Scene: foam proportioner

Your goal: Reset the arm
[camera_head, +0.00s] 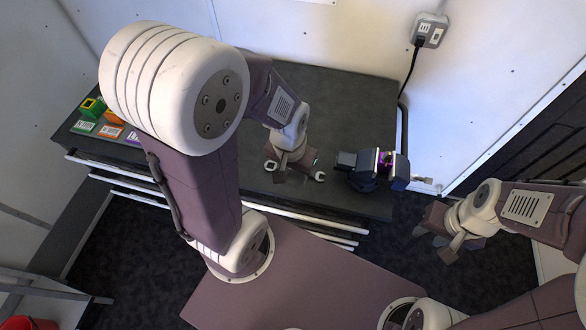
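My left arm arches from my base over the dark workbench, and its gripper (291,167) points down at the bench top. A silver wrench (320,176) lies there, with its ends showing on both sides of the gripper. The arm and gripper hide its middle, so I cannot tell whether the fingers hold it. My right gripper (437,238) is at the right, beyond the bench's right end and over the dark floor. Its fingers look spread, with nothing seen between them.
A wall outlet (430,30) has a black cable plugged in. A red bucket (30,323) stands at lower left. The bench's back right is clear.

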